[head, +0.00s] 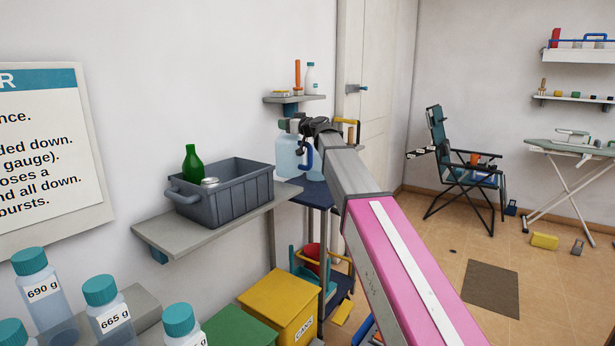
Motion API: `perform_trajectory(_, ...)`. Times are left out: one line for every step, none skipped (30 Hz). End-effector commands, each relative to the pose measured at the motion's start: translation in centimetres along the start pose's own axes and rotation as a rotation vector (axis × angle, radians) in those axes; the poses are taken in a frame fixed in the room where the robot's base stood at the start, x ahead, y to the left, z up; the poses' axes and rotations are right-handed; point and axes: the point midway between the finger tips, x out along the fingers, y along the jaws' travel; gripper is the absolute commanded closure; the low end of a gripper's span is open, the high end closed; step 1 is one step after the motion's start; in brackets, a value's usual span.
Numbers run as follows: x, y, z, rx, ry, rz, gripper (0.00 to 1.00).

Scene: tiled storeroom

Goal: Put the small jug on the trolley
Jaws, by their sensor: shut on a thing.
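The small jug (287,158) is pale translucent blue with a dark blue handle. It hangs upright below my gripper (297,127), which is shut on it at its top. The trolley (318,196) stands behind the grey wall shelf, with a dark blue top, grey posts and a yellow handle. The jug shows in front of the trolley's top left part. I cannot tell whether its base touches anything. Another pale blue vessel shows just right of the jug, partly hidden by my arm. My arm also hides the trolley's right side.
A grey crate (222,196) with a green bottle (193,162) stands on the wall shelf (160,236). A small shelf (292,99) with bottles is above the trolley. Yellow (283,300) and green bins stand below. A folding chair (462,170) and ironing board (575,150) are at right.

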Motion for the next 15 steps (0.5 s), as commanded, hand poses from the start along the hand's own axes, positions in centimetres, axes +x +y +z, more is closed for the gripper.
perform_trajectory(0.0, 0.3, 0.0, 0.001, 0.003, 0.002, 1.00)
perform_trajectory(-0.1, 0.6, 0.1, 0.001, 0.003, 0.003, 1.00)
perform_trajectory(-0.1, 1.0, 0.4, 0.002, 0.002, 0.003, 1.00)
perform_trajectory(-0.1, 1.4, 0.6, 0.003, 0.002, 0.003, 1.00)
perform_trajectory(-0.2, 1.8, 0.9, 0.003, 0.002, 0.003, 1.00)
perform_trajectory(-0.3, 2.4, 1.2, 0.002, 0.001, 0.003, 1.00)
perform_trajectory(-0.3, 2.9, 1.5, 0.003, 0.001, 0.003, 1.00)
perform_trajectory(-0.3, 3.3, 1.8, 0.003, 0.002, 0.002, 1.00)
perform_trajectory(-0.5, 4.0, 2.1, 0.002, 0.002, 0.003, 1.00)
perform_trajectory(-0.5, 4.5, 2.4, 0.002, 0.002, 0.004, 1.00)
perform_trajectory(-0.6, 5.0, 2.7, 0.003, 0.002, 0.004, 1.00)
perform_trajectory(-0.7, 5.6, 3.1, 0.002, 0.002, 0.003, 1.00)
perform_trajectory(-0.7, 6.0, 3.4, 0.002, 0.002, 0.003, 1.00)
perform_trajectory(-0.8, 6.5, 3.7, 0.003, 0.001, 0.002, 1.00)
perform_trajectory(-0.9, 7.1, 4.1, 0.003, 0.002, 0.002, 1.00)
